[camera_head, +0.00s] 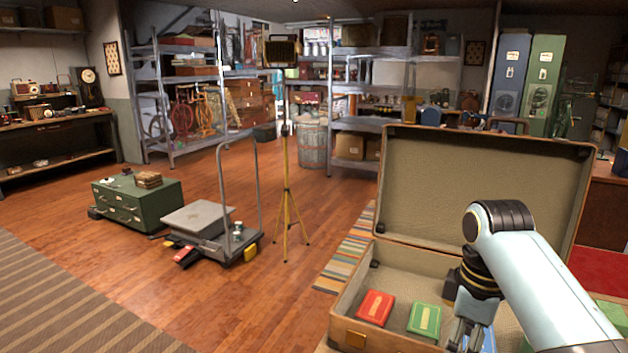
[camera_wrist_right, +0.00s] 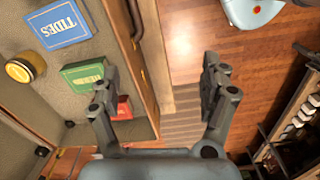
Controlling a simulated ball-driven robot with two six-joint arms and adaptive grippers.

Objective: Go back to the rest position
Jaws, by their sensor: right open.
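My right gripper (camera_head: 468,328) hangs at the front of an open tan suitcase (camera_head: 348,308). In the right wrist view the gripper (camera_wrist_right: 160,78) is open with nothing between its fingers. Its left finger overlaps the suitcase side and its right finger shows against the wooden floor. My left gripper is not in view.
A platform trolley (camera_head: 200,220) and yellow tripod (camera_head: 286,200) stand left.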

